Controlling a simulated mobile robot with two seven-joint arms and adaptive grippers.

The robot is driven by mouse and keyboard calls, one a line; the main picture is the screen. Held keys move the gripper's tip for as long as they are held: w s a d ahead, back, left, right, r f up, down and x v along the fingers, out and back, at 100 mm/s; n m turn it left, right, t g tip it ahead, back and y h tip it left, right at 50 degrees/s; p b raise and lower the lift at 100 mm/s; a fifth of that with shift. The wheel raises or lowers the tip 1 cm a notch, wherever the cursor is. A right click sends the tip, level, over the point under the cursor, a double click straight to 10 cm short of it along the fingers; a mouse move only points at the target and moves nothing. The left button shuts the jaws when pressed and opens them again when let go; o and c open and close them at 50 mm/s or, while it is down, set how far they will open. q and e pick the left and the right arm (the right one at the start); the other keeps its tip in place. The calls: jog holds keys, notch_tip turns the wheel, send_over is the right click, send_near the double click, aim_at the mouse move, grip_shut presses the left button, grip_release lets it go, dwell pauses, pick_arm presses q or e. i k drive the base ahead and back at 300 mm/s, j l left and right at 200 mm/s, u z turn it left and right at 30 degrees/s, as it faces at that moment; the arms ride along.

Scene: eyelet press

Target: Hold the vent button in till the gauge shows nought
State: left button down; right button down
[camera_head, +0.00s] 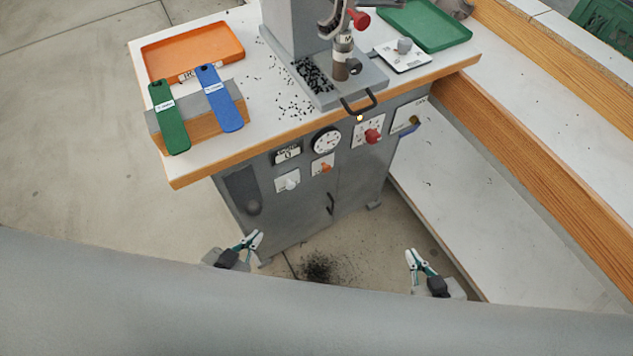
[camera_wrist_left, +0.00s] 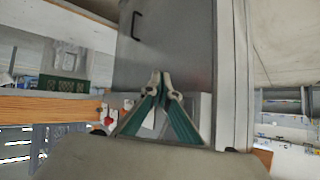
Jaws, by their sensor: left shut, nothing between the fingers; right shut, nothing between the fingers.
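The round white gauge (camera_head: 326,140) is on the front of the grey press cabinet (camera_head: 300,214); its reading is too small to tell. Below it are an orange button or knob (camera_head: 326,168) and a white one (camera_head: 291,182), each on a white plate. A larger red knob (camera_head: 373,135) is to the right. I cannot read which is the vent button. My left gripper (camera_head: 256,238) is shut and empty, low in front of the cabinet; it also shows in the left wrist view (camera_wrist_left: 158,80). My right gripper (camera_head: 411,256) is shut and empty, low at right. Neither touches the controls.
A counter (camera_head: 287,153) is left of the gauge. A white-topped bench (camera_head: 500,220) runs along the right.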

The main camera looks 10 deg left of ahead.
aim_at(326, 168)
jog(key=k+j, duration=0.1)
jog(key=j, duration=0.25)
jog(key=k+j, duration=0.1)
jog(key=j, duration=0.2)
jog(key=k+j, duration=0.1)
jog(key=j, duration=0.25)
jog(key=k+j, duration=0.1)
jog(key=j, duration=0.25)
jog(key=k+l, duration=0.1)
